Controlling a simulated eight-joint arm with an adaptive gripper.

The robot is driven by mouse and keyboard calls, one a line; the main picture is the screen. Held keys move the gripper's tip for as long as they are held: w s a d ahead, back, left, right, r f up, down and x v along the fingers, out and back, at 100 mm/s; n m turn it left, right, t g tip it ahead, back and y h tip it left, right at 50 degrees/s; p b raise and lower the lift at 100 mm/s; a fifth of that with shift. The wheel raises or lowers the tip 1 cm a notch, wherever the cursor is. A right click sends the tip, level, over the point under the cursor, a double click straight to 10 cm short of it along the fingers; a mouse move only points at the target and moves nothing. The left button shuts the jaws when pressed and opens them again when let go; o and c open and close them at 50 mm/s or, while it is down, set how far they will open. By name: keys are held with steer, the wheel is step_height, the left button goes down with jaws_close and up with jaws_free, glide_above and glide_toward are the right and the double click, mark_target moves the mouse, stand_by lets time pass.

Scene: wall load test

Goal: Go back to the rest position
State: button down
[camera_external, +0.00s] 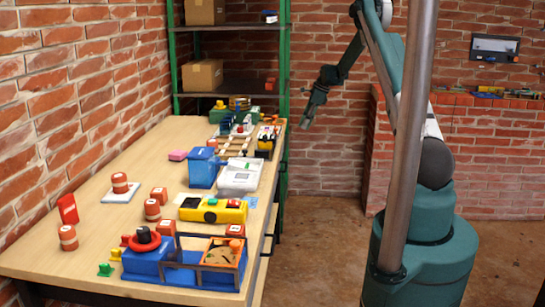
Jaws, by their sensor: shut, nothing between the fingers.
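My gripper (308,118) hangs at the end of my teal arm, in the air to the right of the table's far end. It points downward and is shut, with nothing seen in it. It is apart from the table and from everything on it. A metal pole in the foreground hides part of my arm and base.
A wooden table (60,260) on the left holds a blue box (203,168), a yellow block (212,209), a blue station (147,258) and several red-white cylinders. A green-post shelf (235,88) with cardboard boxes stands behind. The floor (318,235) between table and base is clear.

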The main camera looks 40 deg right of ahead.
steer(key=s+a+r+n+h, duration=0.1)
steer(key=s+a+r+n, duration=0.2)
steer(key=a+r, duration=0.55)
steer(key=s+a+r+n, duration=0.3)
steer(key=a+r, duration=0.4)
steer(key=r, duration=0.2)
steer(key=s+a+r+n+t+h, duration=0.1)
steer(key=s+a+r+n, duration=0.5)
steer(key=s+a+r, duration=0.75)
steer(key=s+a+r+n+t+h, duration=0.1)
steer(key=s+a+r+n, duration=0.1)
steer(key=s+a+n, duration=0.95)
steer(key=s+a+f+n+t, duration=0.1)
steer(key=s+a+f, duration=0.2)
steer(key=s, duration=0.8)
steer(key=s+a+f+n+t, duration=0.1)
steer(key=s+a+f+n, duration=0.1)
steer(key=s, duration=0.9)
steer(key=shift+s+a+f, duration=0.15)
steer(key=shift+a+f, duration=0.4)
steer(key=shift+a, duration=0.6)
